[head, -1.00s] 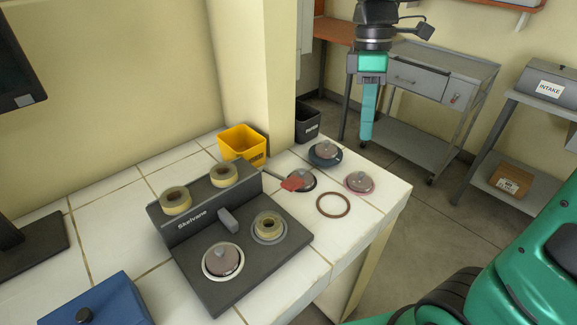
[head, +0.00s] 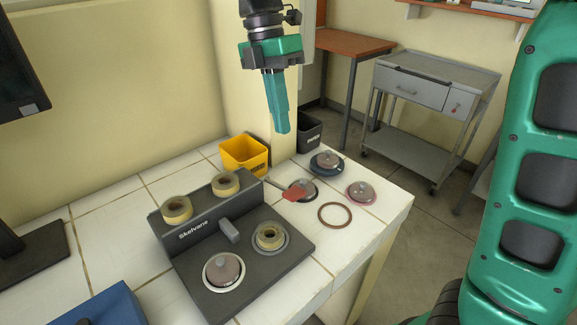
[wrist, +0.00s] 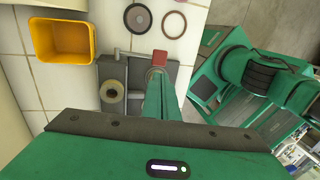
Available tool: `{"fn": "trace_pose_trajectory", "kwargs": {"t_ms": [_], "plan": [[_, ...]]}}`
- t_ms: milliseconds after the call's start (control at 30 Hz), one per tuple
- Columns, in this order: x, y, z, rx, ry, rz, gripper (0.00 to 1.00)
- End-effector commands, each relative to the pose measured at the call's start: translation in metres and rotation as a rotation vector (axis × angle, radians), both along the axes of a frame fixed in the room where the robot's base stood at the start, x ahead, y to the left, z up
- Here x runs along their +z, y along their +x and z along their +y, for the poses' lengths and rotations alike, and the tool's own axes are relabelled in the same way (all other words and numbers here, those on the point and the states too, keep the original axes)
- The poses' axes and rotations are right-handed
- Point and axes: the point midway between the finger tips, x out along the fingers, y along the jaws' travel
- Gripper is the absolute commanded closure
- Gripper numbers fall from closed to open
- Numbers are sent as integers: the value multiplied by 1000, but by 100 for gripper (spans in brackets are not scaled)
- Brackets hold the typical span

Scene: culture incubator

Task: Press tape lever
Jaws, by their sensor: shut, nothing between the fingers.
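A black tape device (head: 250,262) marked "Skelvane" sits on the white tiled bench. A lever with a red paddle (head: 293,194) sticks out from its far right end on a grey rod; the paddle also shows in the wrist view (wrist: 159,57). Tape rolls sit on top of its upright back (head: 177,209) (head: 225,184), and another tape roll (head: 269,238) sits on the right round seat. A knobbed disc (head: 224,268) sits on the left seat. My gripper (head: 281,130) is shut and empty, pointing down, well above the bench's far side, apart from the lever.
Knobbed discs (head: 326,161) (head: 360,192) and a brown ring (head: 336,214) lie right of the lever; another disc (head: 304,187) is partly behind the paddle. A yellow bin (head: 244,155) and a dark bin (head: 309,135) stand behind. A blue box (head: 103,306) is at front left.

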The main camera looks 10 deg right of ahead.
Motion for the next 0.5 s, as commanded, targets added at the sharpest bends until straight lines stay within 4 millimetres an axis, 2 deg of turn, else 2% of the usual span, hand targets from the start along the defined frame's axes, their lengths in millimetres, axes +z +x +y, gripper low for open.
{"fn": "trace_pose_trajectory", "kwargs": {"t_ms": [167,500], "plan": [[-16,-4,-3,0,-1,2,100],[-76,-17,-11,-2,-3,2,100]]}}
